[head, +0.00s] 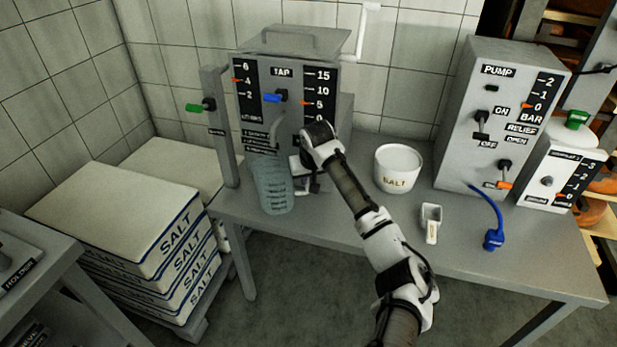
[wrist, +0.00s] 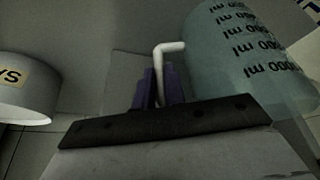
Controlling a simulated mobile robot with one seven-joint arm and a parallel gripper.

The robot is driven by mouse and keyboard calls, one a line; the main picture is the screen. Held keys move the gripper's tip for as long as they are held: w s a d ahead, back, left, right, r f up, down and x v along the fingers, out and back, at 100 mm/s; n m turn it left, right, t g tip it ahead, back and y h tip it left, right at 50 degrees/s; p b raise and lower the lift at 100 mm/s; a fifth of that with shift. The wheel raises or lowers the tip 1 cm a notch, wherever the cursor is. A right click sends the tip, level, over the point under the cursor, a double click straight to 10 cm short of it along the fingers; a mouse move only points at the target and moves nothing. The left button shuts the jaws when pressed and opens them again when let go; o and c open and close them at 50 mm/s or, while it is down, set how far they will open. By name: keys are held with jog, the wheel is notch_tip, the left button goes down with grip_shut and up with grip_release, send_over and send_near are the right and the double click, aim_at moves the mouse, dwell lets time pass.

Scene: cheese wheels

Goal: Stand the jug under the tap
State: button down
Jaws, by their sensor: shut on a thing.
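The jug (head: 275,188) is a clear bluish cylinder with ml marks. In the head view it is roughly upright, low in front of the tap unit (head: 330,75), near the table's front edge. The curved spout (head: 280,122) shows just above its rim; I cannot tell whether they line up in depth, or whether the jug's base touches the table. My gripper (head: 299,172) is at the jug's right side. In the wrist view its purple fingers (wrist: 160,88) are shut on the pale bent handle (wrist: 170,47), with the jug (wrist: 240,50) at the right.
A white salt tub (head: 397,170) stands right of my arm, with a small scoop (head: 431,222) nearby. The pump unit (head: 495,115) and a blue hose end (head: 493,240) are further right. A left post with a green handle (head: 200,107) stands beside the tap unit. Salt sacks (head: 130,215) are stacked at left.

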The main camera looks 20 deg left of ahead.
jog(key=shift+f, duration=0.15)
jog(key=c, duration=1.5)
grip_release()
jog(key=shift+o, duration=0.2)
jog(key=b+v, duration=0.1)
jog(key=v, duration=1.1)
